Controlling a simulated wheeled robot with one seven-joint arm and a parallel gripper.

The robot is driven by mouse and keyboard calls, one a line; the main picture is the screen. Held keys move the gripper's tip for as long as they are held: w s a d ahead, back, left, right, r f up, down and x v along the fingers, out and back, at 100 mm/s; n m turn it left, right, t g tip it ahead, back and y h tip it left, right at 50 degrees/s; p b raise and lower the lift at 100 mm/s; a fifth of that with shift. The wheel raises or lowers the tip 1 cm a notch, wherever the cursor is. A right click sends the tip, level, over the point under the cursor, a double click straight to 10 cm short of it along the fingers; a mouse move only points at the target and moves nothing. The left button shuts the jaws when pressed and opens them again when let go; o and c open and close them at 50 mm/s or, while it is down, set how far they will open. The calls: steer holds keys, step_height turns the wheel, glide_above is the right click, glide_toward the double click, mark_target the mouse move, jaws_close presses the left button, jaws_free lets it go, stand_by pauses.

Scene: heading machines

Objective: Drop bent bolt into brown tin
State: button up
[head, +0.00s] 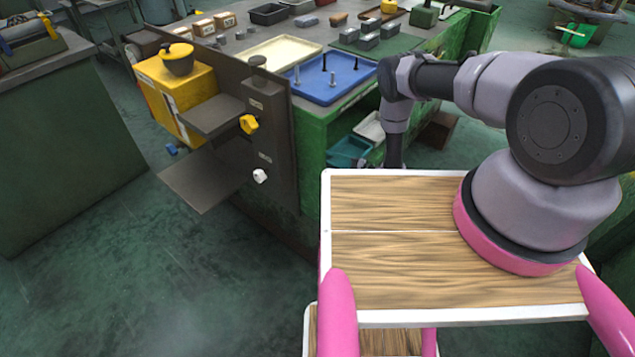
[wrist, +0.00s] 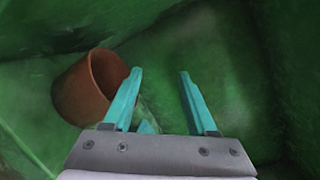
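A brown tin (wrist: 72,95), round and open-mouthed, shows in the wrist view on a dark green surface, left of my gripper (wrist: 160,72). It appears tilted in that view, with its dark mouth facing the fingers. My gripper's teal fingers are spread apart and I see nothing held between them. In the head view the arm reaches down beside the green bench, and the gripper is hidden below. Several bolts stand on a blue tray (head: 313,87) on the bench. I cannot make out a bent bolt in either view.
The green bench also carries a cream tray (head: 280,52), grey blocks (head: 368,42) and a black bin (head: 269,14). A teal bin (head: 349,150) sits on a lower shelf. A yellow machine (head: 175,95) juts out at the left. The floor at lower left is clear.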

steer(key=v, duration=1)
steer(key=shift+s+d, duration=0.2)
steer(key=shift+d, duration=0.15)
